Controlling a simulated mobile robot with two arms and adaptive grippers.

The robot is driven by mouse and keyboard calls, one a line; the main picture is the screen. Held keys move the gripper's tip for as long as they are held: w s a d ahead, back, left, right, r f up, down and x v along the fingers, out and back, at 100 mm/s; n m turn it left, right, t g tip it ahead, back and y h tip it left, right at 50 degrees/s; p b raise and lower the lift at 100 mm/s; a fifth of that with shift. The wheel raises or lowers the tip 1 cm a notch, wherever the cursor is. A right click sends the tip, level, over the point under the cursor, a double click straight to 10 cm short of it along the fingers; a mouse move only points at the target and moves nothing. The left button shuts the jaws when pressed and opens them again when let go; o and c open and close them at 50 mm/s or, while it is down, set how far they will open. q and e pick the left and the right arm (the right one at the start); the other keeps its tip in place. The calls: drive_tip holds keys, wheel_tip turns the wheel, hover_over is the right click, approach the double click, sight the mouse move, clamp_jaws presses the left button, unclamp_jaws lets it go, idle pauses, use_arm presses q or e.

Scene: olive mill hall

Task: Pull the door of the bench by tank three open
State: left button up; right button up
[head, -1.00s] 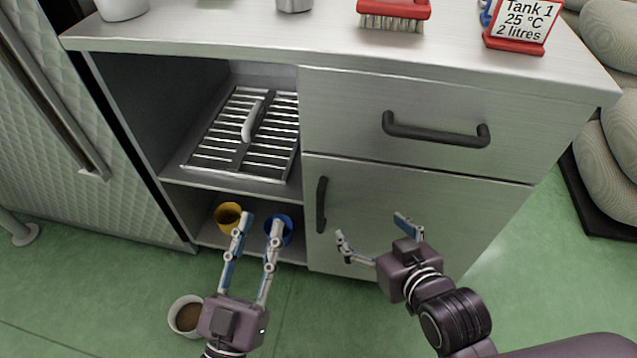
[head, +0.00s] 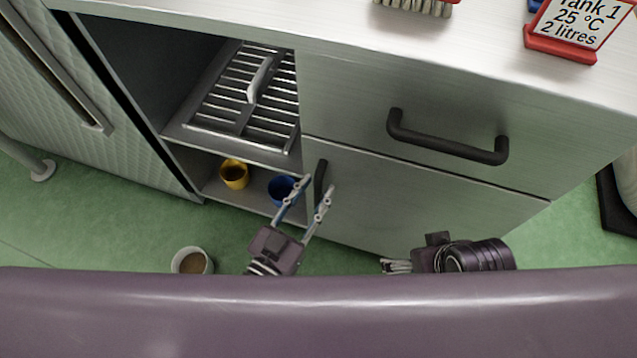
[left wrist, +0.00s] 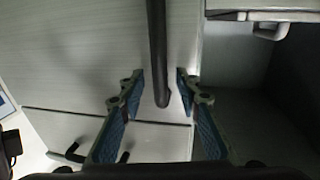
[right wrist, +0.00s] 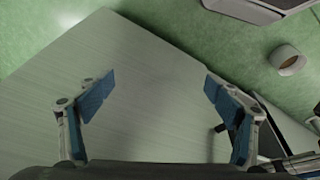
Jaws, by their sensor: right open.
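The bench has a grey door (head: 410,200) at lower right, which looks closed. Its dark vertical handle (head: 320,178) is near the door's left edge. My left gripper (head: 314,189) is at this handle. In the left wrist view, the handle (left wrist: 157,50) runs between the two open fingers (left wrist: 160,92), with a gap on each side. My right gripper (head: 388,266) is low in front of the door. In the right wrist view its fingers (right wrist: 160,88) are spread and empty, facing a grey panel and green floor.
Above the door is a drawer with a horizontal handle (head: 445,140). The open bay at left holds a slatted rack (head: 240,95), a yellow cup (head: 234,174) and a blue cup (head: 281,189). A white pot (head: 192,262) stands on the floor. A sign on top (head: 575,22) reads Tank 1.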

use_arm(q)
drive_tip(key=shift+x, duration=0.8)
clamp_jaws()
